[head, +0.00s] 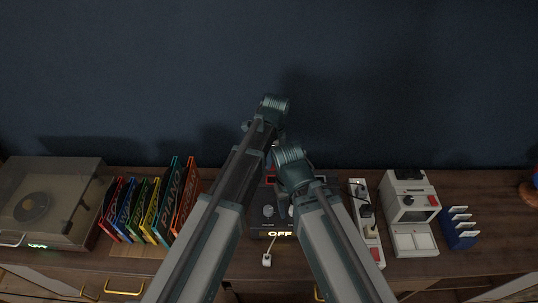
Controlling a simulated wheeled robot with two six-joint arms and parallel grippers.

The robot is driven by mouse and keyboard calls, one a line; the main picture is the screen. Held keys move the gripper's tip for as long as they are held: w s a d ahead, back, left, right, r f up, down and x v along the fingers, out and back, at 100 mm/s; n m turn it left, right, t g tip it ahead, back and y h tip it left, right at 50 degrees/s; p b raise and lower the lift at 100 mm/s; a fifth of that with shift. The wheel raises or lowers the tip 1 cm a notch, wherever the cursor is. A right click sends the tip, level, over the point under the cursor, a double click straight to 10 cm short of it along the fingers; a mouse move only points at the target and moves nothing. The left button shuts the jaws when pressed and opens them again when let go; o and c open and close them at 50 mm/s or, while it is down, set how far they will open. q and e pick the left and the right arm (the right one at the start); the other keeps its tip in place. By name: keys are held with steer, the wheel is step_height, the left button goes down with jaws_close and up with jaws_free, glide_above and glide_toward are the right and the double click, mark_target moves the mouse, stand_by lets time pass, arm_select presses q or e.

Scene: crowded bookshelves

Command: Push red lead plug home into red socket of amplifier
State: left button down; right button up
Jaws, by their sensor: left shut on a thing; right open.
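The amplifier (262,222) is a dark box at the middle of the shelf top, with knobs and a lit "OFF" sign on its front. My arms cover much of it, and a bit of red shows near its back. I cannot make out the red socket or the red lead plug. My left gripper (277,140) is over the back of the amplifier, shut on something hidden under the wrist. My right gripper (291,162) is lower in the picture, over the amplifier, open; its fingers are hidden by its wrist.
A turntable (45,200) and several upright coloured sleeves (160,205) stand at the left. A power strip (371,245) with plugs, a pale machine (411,205) and a blue rack (459,230) stand at the right. A small white piece (267,260) lies in front of the amplifier.

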arm_select(q)
step_height(320, 180, down, 6)
steer(key=b, duration=0.5)
steer(key=shift+r+b, duration=0.15)
steer(key=shift+b, duration=0.2)
arm_select(e)
glide_above(291, 227)
steer(key=f, duration=0.5)
steer(key=shift+a+f, duration=0.25)
steer(key=shift+f, duration=0.1)
arm_select(q)
steer(key=shift+f+b, duration=1.55)
steer(key=shift+b, duration=0.05)
arm_select(e)
steer(key=shift+f, duration=1.6)
arm_select(q)
steer(key=c, duration=0.5)
jaws_free()
steer(key=shift+c, duration=0.2)
arm_select(e)
steer(key=shift+r, duration=0.1)
arm_select(q)
steer(key=shift+r, duration=0.15)
steer(key=r+p, duration=0.9)
steer(key=d+r+p, duration=0.1)
steer(key=r+p, duration=0.3)
steer(key=p, duration=0.1)
steer(key=shift+r, duration=0.35)
arm_select(e)
step_height(291, 227, up, 14)
